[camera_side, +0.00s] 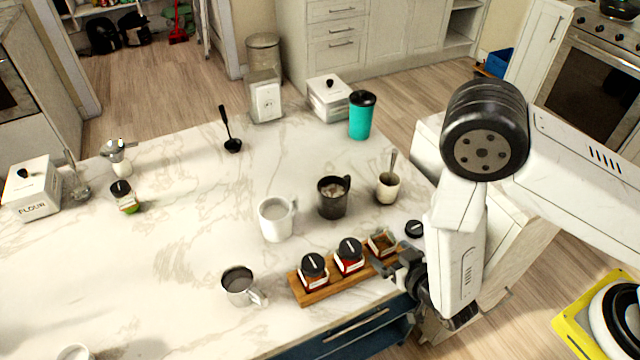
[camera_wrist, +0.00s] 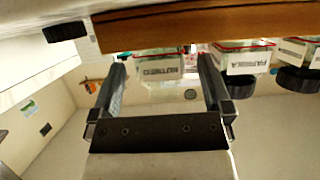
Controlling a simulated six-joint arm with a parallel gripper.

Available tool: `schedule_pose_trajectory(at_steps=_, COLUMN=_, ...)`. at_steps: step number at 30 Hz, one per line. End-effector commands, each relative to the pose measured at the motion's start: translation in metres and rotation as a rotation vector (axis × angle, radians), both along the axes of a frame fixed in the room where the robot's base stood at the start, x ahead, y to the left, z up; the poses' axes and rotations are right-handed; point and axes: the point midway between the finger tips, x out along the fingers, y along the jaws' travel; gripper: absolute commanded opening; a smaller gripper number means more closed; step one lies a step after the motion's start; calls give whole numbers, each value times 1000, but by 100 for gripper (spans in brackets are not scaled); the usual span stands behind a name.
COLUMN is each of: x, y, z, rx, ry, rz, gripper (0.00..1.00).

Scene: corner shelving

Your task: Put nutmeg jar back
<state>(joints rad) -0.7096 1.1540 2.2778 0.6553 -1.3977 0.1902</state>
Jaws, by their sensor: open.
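A small lidless square jar (camera_side: 382,242) with brown contents stands at the right end of the wooden rack (camera_side: 318,292). In the wrist view this jar (camera_wrist: 160,68) appears upside down between my fingertips, with its white label too blurred to read surely. I cannot tell from the label whether it is the nutmeg jar. My gripper (camera_side: 385,264) is open at the rack's right end, close to this jar; the wrist view shows both fingers (camera_wrist: 165,85) apart. Contact with the jar cannot be told. A loose black lid (camera_side: 414,229) lies on the counter right of the rack.
Two black-lidded jars, one left (camera_side: 313,270) and one middle (camera_side: 349,255), stand on the rack. A white mug (camera_side: 275,222), dark mug (camera_side: 333,200) and metal cup (camera_side: 238,288) are near. A black-lidded jar (camera_side: 124,196) stands far left. The middle counter (camera_side: 190,230) is clear.

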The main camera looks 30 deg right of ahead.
Motion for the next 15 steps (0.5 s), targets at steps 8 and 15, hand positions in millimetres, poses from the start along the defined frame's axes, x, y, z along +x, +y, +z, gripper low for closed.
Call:
schedule_pose_trajectory(at_steps=8, x=-31, y=1, z=13, rx=-2, ry=0, rz=5, gripper=100)
schedule_pose_trajectory(at_steps=15, x=-57, y=1, z=24, rx=-2, ry=-1, rz=5, gripper=100)
